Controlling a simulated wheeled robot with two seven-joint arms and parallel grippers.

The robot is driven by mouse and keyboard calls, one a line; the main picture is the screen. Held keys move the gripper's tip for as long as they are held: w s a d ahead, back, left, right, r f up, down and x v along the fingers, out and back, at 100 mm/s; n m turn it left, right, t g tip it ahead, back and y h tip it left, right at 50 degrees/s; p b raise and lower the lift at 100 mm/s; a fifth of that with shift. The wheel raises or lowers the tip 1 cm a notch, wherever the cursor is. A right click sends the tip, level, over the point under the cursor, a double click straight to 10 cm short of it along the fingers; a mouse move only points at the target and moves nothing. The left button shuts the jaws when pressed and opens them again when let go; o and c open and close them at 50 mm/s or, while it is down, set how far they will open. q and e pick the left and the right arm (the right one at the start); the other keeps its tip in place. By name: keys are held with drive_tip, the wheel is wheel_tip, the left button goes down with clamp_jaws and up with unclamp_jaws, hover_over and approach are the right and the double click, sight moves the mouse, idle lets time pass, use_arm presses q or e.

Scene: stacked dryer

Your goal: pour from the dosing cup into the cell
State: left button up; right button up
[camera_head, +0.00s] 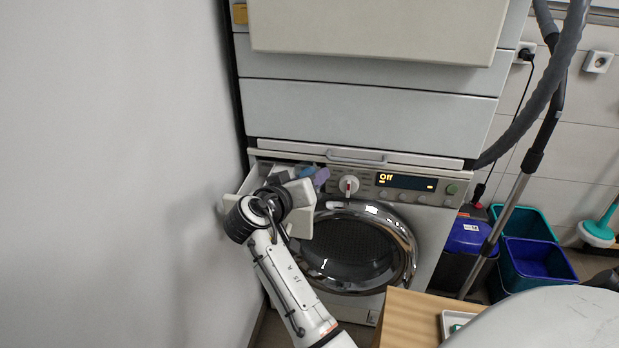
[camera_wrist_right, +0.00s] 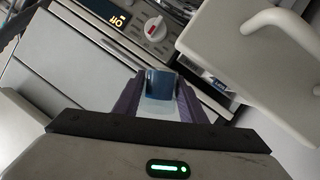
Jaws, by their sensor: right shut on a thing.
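My right gripper (camera_wrist_right: 160,92) has purple fingers, one on each side of a small blue dosing cup (camera_wrist_right: 160,83), and is shut on it. In the head view this gripper (camera_head: 317,174) is at the front of the washer, over the pulled-out detergent drawer (camera_head: 233,200), and the cup (camera_head: 307,171) shows as a small blue patch. My wrist covers much of the drawer, so the cell is largely hidden. The wrist view is rolled relative to the machine. I cannot tell what is in the cup. My left gripper is not in view.
The washer's knob (camera_head: 349,185) and lit "Off" display (camera_head: 405,181) are just right of the gripper. The round door (camera_head: 355,248) is below. A wall (camera_head: 120,170) stands close on the left. A wooden table (camera_head: 405,318) is at lower right.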

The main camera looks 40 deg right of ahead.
drive_tip(key=shift+s+d+r+n+h+p, duration=0.1)
drive_tip(key=shift+r+n+h+p, duration=0.2)
drive_tip(key=shift+n+p, duration=0.25)
drive_tip(key=shift+g, duration=0.3)
drive_tip(key=shift+n, duration=0.35)
drive_tip(key=shift+n+h, duration=0.5)
drive_tip(key=shift+n, duration=0.1)
